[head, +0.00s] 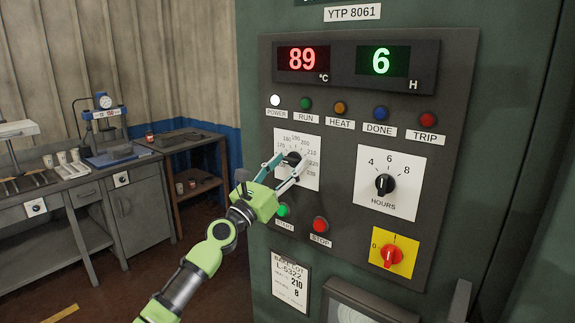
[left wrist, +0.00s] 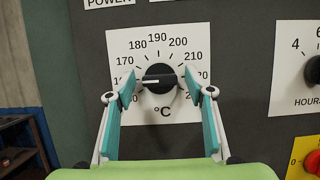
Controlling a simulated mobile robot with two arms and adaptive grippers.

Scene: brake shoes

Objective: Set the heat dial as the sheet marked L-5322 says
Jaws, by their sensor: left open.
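The heat dial (head: 293,157) is a black knob on a white plate with a °C scale. In the left wrist view the knob (left wrist: 158,77) has a white line pointing left, toward the low end near 160. My left gripper (left wrist: 160,88) is open, with one teal finger on each side of the knob; I cannot tell whether they touch it. In the head view the gripper (head: 286,166) covers part of the scale. The sheet (head: 290,283) marked L-5322 hangs below the panel and reads 210 and hours 8. My right gripper is not in view.
A red switch (head: 391,256) on yellow, a green start button (head: 283,210) and a red stop button (head: 320,224) are close by. Displays read 89 °C (head: 303,59) and 6 H (head: 382,61). Workbenches stand at left.

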